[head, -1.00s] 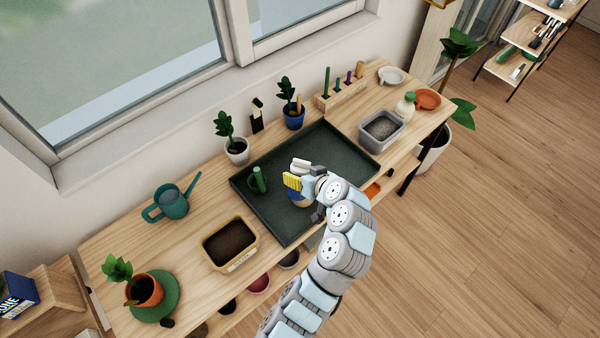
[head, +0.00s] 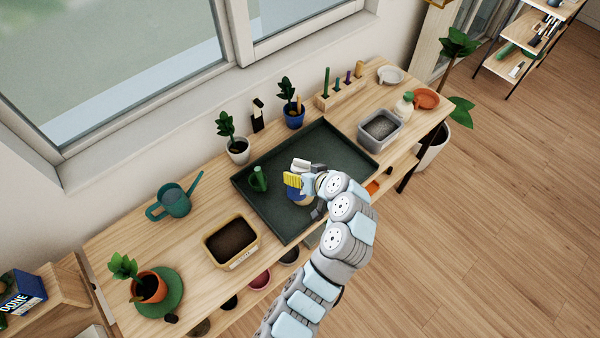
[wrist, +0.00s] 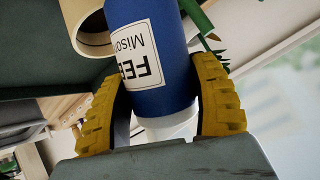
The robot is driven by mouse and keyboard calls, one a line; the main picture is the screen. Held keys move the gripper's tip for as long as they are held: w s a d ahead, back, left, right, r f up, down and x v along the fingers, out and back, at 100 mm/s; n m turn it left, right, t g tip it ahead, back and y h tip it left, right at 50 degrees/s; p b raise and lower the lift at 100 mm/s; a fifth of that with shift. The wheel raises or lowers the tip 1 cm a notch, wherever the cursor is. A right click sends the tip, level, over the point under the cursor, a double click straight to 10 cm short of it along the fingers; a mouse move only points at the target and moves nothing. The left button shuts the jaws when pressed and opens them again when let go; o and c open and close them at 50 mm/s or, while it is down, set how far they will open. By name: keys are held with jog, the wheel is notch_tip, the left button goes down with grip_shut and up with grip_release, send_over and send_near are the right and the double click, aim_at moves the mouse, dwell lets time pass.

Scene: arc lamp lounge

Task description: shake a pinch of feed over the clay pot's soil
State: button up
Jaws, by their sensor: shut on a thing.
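My gripper (head: 300,186) is over the dark green tray near the table's middle. In the wrist view its yellow fingers (wrist: 160,85) are shut on a blue feed container (wrist: 178,90) with a white label, its lettering upside down, and a white end between the fingers. The container is mostly hidden in the head view. The clay pot (head: 151,290) is orange, holds a leafy plant and stands on a green saucer (head: 172,303) at the table's left end, well away from my gripper. Its soil is barely visible.
The tray (head: 322,140) also holds a green upright item (head: 259,179). A yellow-rimmed soil box (head: 217,258) and a teal watering can (head: 173,202) stand between the tray and clay pot. Potted plants (head: 238,152) line the back. A tan cylinder (wrist: 92,40) is beside the container.

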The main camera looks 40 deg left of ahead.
jog(key=shift+r+m+g+h+p, duration=0.15)
jog(key=shift+m+g+h+p, duration=0.75)
jog(key=shift+p, duration=2.2)
jog(key=shift+f+g+h+p, duration=0.3)
jog(key=shift+g+p, duration=0.4)
jog(key=shift+p, duration=0.5)
jog(key=shift+w+f+m+g+p, duration=0.1)
jog(key=shift+f+m+g+p, duration=0.25)
jog(key=shift+g+p, duration=0.35)
jog(key=shift+w+f+m+g+h+b, duration=0.1)
jog(key=shift+f+m+g+h+b, duration=0.15)
jog(key=shift+f+g+h+b, duration=0.2)
jog(key=shift+a, duration=0.1)
jog(key=shift+f+m+g+h+b, duration=0.4)
jog(key=shift+g+b, duration=0.35)
jog(key=shift+b, duration=1.55)
jog(key=shift+w+r, duration=0.1)
jog(key=shift+a+r+p, duration=0.1)
jog(key=shift+p, duration=0.45)
jog(key=shift+t+p, duration=0.3)
jog(key=shift+p, duration=0.3)
